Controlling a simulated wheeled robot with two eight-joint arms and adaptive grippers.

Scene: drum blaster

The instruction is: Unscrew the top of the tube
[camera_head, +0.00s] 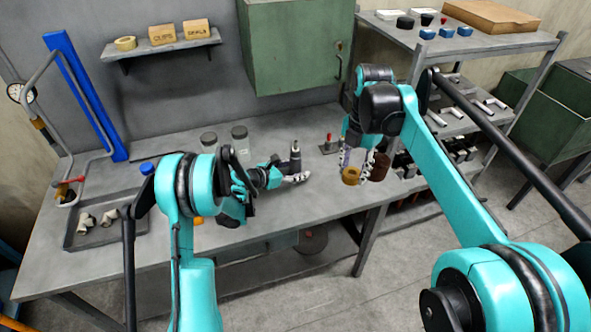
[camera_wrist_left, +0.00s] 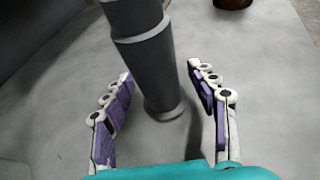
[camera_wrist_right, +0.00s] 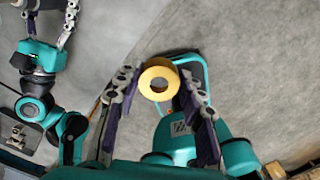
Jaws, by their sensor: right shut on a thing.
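A dark grey tube (camera_head: 295,158) stands upright on the workbench, narrower at its upper end in the head view. It also shows in the left wrist view (camera_wrist_left: 150,60). My left gripper (camera_head: 297,178) is low at the tube, with its fingers open on either side; gaps show between fingers and tube. My right gripper (camera_wrist_right: 158,88) is shut on a yellow ring (camera_wrist_right: 158,80), held to the right of the tube near the bench's right end; the ring also shows in the head view (camera_head: 351,176). I cannot tell whether the ring belongs to the tube.
A brown cylinder (camera_head: 380,167) is just right of the ring. Two glass jars (camera_head: 240,138) stand behind my left gripper. A small red-handled tool (camera_head: 328,145) is at the back. A tray (camera_head: 80,240) with pale fittings lies at the left. A shelf rack (camera_head: 470,45) stands at the right.

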